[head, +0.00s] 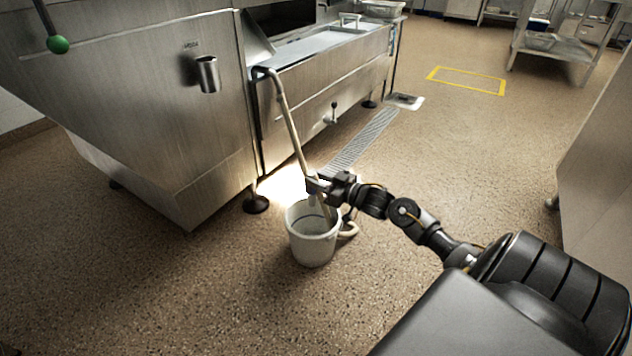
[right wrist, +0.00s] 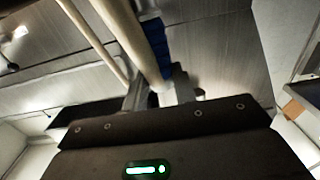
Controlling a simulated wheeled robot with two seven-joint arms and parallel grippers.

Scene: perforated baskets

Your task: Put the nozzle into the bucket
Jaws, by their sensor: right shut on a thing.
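A white bucket (head: 313,247) stands upright on the floor near the steel machine. A beige hose (head: 288,120) hangs from the machine's front edge and runs down to my right gripper (head: 318,184). My right gripper is shut on the hose's nozzle part, just above the bucket's rim. The lower end of the pale tube shows inside the bucket's opening, and a loop of hose lies beside the bucket on its right. In the right wrist view the pale hose (right wrist: 132,40) passes between the fingers (right wrist: 160,90), with a blue part behind it. My left gripper is out of view.
A large steel machine (head: 140,100) with a foot near the bucket stands at the left. A floor drain grate (head: 365,140) runs behind the bucket. A steel cabinet (head: 600,150) stands at the right. The floor in front of the bucket is clear.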

